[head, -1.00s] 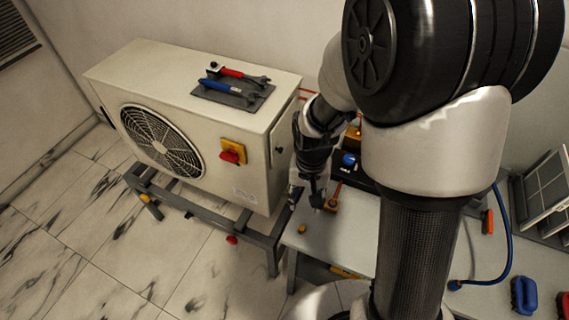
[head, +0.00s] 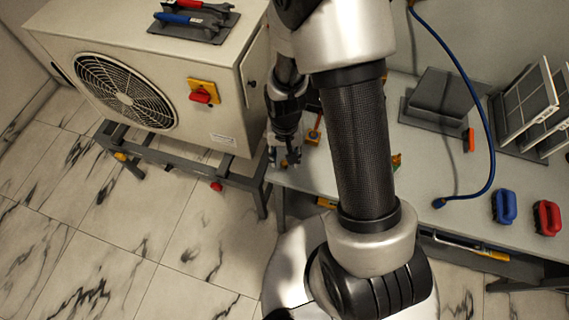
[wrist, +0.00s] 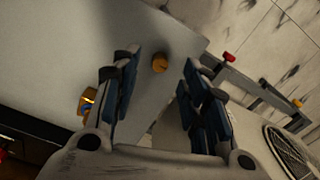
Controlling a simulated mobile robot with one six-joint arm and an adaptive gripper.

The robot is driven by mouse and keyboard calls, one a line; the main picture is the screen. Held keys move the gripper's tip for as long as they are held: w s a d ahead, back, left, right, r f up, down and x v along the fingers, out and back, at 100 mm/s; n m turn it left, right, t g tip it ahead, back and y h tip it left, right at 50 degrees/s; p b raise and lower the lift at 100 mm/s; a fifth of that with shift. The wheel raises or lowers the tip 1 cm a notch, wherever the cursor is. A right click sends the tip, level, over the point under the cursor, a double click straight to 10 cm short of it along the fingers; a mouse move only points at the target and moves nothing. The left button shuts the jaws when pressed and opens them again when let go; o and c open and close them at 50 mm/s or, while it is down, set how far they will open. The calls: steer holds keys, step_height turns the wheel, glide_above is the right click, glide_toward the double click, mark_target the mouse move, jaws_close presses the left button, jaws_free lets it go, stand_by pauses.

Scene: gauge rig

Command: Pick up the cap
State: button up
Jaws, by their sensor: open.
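The cap (wrist: 160,63) is a small round orange piece lying on the pale bench top, near the bench edge, in the wrist view. My gripper (wrist: 161,80) is open, with its dark-blue-padded fingers apart on either side of the cap's place in the picture. The cap appears beyond the fingertips, and I see nothing between the pads. In the head view my gripper (head: 285,162) points down over the left end of the bench.
An outdoor fan unit (head: 150,75) on a grey stand (head: 185,160) is close on the left. An orange fitting (wrist: 87,101) sits on the bench beside the fingers.

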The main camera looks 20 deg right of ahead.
mark_target(285, 163)
steer(key=f, duration=0.2)
steer(key=f+b, duration=0.1)
steer(key=f, duration=0.1)
steer(key=shift+w+f, duration=0.2)
steer(key=shift+f, duration=0.05)
steer(key=shift+r, duration=0.1)
jaws_close()
steer(key=shift+r, duration=0.1)
